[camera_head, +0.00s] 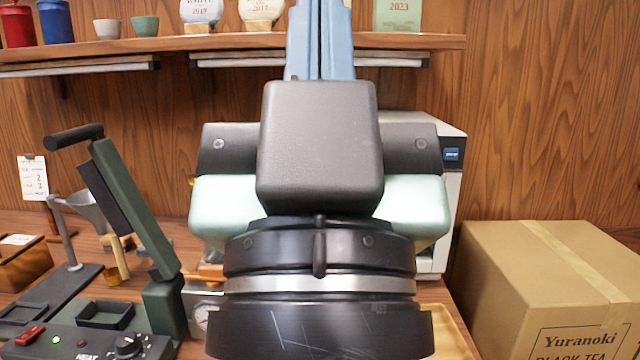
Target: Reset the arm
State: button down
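My own arm fills the middle of the head view, rising from a dark ringed joint with a silver band at the bottom edge. Above that are pale green side housings and a dark block, and a blue link runs up out of the top of the picture. No gripper fingers show, so whether my gripper is open or shut, or holds anything, is hidden from this view. The arm covers much of the counter and the white machine (453,190) behind it.
At left stands a dark green press (135,205) with its lever raised, by a funnel stand (68,232). A cardboard box (545,270) fills the lower right. A wooden shelf (225,44) with canisters and jars crosses the wall above. A wooden tray edge (455,335) shows beside the arm.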

notch_tip(320, 180, up, 19)
jog(key=p, duration=1.6)
jog(key=shift+f, duration=0.2)
